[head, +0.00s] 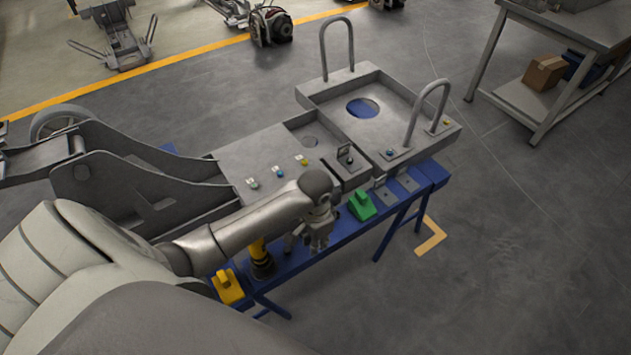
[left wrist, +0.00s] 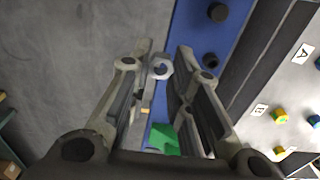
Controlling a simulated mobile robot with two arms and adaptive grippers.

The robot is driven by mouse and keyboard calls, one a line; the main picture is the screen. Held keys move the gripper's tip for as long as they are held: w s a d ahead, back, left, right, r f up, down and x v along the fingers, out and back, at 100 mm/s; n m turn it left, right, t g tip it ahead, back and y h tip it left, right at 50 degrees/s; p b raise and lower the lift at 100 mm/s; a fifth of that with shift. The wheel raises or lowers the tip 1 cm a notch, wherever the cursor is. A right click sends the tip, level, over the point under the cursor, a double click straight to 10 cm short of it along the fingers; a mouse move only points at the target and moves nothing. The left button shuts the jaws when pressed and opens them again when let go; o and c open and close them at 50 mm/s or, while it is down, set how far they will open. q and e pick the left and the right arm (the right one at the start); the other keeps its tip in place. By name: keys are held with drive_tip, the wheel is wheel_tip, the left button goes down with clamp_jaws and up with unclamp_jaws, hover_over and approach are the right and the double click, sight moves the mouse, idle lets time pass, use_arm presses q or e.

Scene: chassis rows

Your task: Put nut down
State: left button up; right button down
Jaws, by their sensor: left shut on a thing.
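My left gripper (head: 318,245) hangs over the blue bench (head: 338,237), between the green block (head: 361,206) and a yellow and black tool. In the left wrist view, my left gripper (left wrist: 166,55) is shut on a grey hexagonal nut (left wrist: 161,59), held near the fingertips. The blue bench (left wrist: 190,45) lies below the fingers, with two dark round pegs or holes (left wrist: 217,12) on it. The nut cannot be made out in the head view. My right gripper is not in view.
A grey chassis (head: 235,155) with coloured bolts and raised loop handles (head: 350,45) runs behind the bench. The yellow and black tool (head: 262,262) and a yellow block (head: 228,287) stand left of my gripper. A shelf table (head: 560,35) is at the back right.

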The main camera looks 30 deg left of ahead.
use_arm(q)
drive_tip(key=w+a+f, duration=0.1)
drive_tip(key=f, duration=0.1)
drive_tip(key=w+a+f, duration=0.1)
drive_tip(key=f, duration=0.1)
drive_tip(key=w+f, duration=0.1)
drive_tip(key=f, duration=0.1)
drive_tip(key=shift+w+a, duration=0.3)
drive_tip(key=shift+a, duration=0.1)
drive_tip(key=shift+f+b, duration=0.35)
drive_tip(key=shift+f, duration=1)
drive_tip(key=shift+f, duration=0.1)
drive_tip(key=o, duration=0.6)
wheel_tip(320, 180, up, 12)
drive_tip(key=shift+r+p, duration=0.15)
drive_tip(key=shift+p, duration=0.2)
